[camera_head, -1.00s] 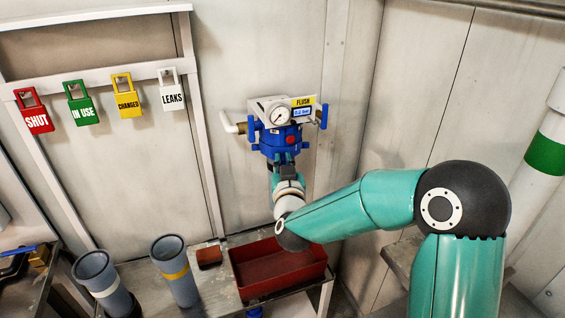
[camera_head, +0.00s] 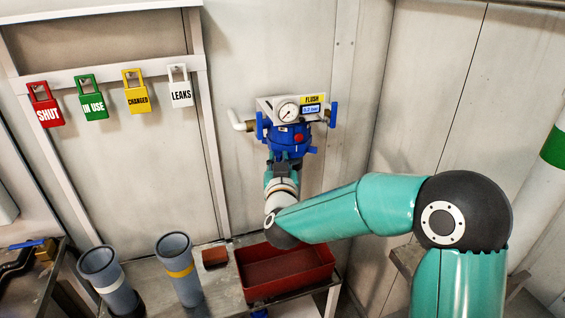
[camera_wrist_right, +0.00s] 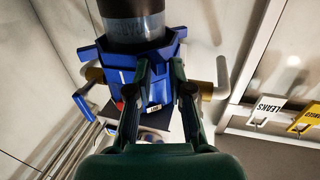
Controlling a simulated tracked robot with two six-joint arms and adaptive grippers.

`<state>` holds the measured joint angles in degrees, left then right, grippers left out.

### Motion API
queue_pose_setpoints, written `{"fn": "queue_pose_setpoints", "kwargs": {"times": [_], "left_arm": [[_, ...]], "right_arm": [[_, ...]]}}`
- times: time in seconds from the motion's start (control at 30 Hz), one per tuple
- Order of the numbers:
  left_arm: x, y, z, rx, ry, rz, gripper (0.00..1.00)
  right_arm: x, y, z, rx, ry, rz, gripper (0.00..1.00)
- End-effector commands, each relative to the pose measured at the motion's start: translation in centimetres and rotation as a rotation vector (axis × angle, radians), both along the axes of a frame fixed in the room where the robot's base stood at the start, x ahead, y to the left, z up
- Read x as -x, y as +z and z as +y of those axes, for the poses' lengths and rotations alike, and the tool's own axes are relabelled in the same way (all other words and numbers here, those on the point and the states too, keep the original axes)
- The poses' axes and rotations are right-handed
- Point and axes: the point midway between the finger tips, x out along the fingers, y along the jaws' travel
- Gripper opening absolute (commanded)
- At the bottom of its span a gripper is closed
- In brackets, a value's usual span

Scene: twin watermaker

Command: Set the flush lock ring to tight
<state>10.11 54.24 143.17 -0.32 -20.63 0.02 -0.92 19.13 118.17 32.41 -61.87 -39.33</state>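The flush unit hangs on the back wall with a white head, a gauge (camera_head: 288,111) and a yellow FLUSH label (camera_head: 312,99). Its blue lock ring (camera_head: 288,142) sits under the head and has a lug sticking out at the right. The ring also shows in the right wrist view (camera_wrist_right: 115,68), around a dark cylinder (camera_wrist_right: 135,25). My right gripper (camera_wrist_right: 161,65) is at the ring from below, its two fingers apart with blue ring surface between them. Whether they press on it is unclear. My left gripper is not in view.
Blue-handled valves stand on both sides of the unit, one at the right (camera_head: 332,114). A red tray (camera_head: 325,277) and two grey cups (camera_head: 182,285) are below. Several coloured tags, including a white LEAKS tag (camera_head: 181,92), hang at the left.

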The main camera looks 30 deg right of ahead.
Motion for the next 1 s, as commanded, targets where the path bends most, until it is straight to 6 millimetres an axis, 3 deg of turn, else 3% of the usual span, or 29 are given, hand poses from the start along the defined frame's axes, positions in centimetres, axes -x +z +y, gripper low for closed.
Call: {"fn": "queue_pose_setpoints", "kwargs": {"times": [0.03,0.1,0.7,0.87,1.0], "left_arm": [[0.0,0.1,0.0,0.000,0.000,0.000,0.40],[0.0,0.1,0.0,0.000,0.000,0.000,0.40],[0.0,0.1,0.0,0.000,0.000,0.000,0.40],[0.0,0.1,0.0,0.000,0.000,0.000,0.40],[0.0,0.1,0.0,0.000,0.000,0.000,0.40]], "right_arm": [[-0.3,0.6,0.4,0.005,0.013,-0.012,0.27],[-0.3,0.6,0.3,0.005,0.011,-0.013,0.38],[-0.1,0.7,0.1,0.006,0.005,-0.015,0.38],[0.9,0.6,0.7,0.005,0.006,-0.013,0.38],[3.0,0.5,1.8,0.004,0.006,-0.010,0.38]]}}
